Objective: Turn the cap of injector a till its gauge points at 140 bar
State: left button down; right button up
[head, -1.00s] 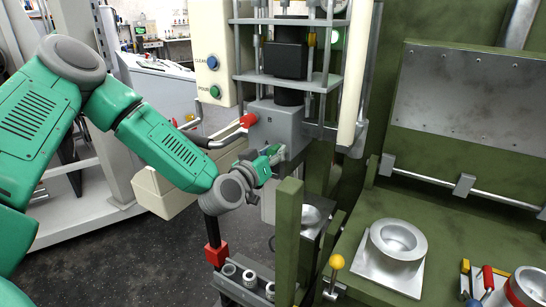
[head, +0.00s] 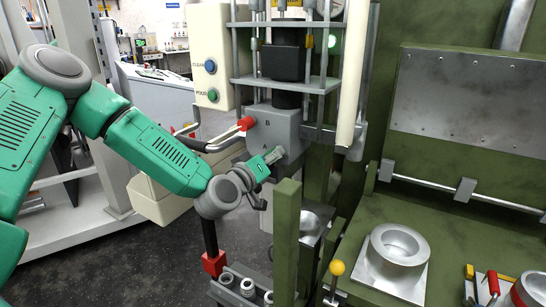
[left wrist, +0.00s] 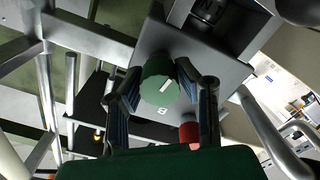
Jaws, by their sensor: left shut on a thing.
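The grey injector block (head: 285,127) hangs under the column in the head view, with letters A and B on its front. My left gripper (head: 276,155) reaches its lower front beside the letter A. In the left wrist view a round green cap (left wrist: 158,82) with a white line mark sits between the two dark fingers of my left gripper (left wrist: 163,85), which is shut on it. A letter shows on the block just below the cap. In the head view the gripper hides the cap. I cannot make out a gauge reading. My right gripper is not in view.
A red part (head: 246,123) sits on the block close to my left gripper; it also shows in the wrist view (left wrist: 190,134). A green post (head: 287,235) stands below right. A pale box with buttons (head: 208,60) is at the left. A metal ring-shaped mould (head: 398,248) stands at right.

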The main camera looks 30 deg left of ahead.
pick_arm(q)
jog(key=shift+s+f, duration=0.15)
jog(key=shift+f, duration=0.25)
jog(key=c, duration=1.2)
grip_release()
jog(key=shift+a, duration=0.1)
jog(key=shift+a+r, duration=0.1)
jog(key=shift+r, duration=0.05)
jog(key=s, duration=1.1)
jog(key=shift+s+d, duration=0.2)
jog(key=shift+s, duration=0.15)
